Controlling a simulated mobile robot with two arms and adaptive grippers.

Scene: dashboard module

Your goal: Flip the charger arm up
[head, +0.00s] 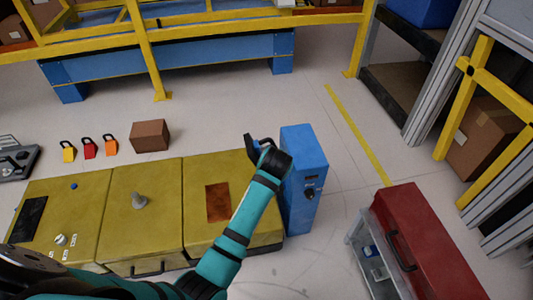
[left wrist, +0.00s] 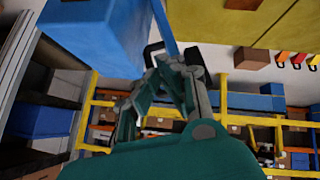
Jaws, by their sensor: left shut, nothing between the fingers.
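The blue charger box (head: 303,178) stands upright at the right end of the yellow consoles. It also fills the upper left of the left wrist view (left wrist: 100,32). The charger arm appears as a narrow blue strip (left wrist: 163,25) with a black loop-shaped end (left wrist: 151,53). In the head view its dark end (head: 250,148) shows just left of the box top. My left gripper (head: 272,157) is at the box's upper left side, by this arm. In the left wrist view its fingers (left wrist: 174,78) are shut and empty, close to the black loop; contact is unclear. My right gripper is not visible.
Yellow consoles (head: 100,210) lie left of the box. A red case (head: 425,235) on a cart is at the lower right. A brown box (head: 150,135) and coloured padlocks (head: 90,148) lie behind. Yellow railings (head: 150,50) cross the back. Floor right of the box is clear.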

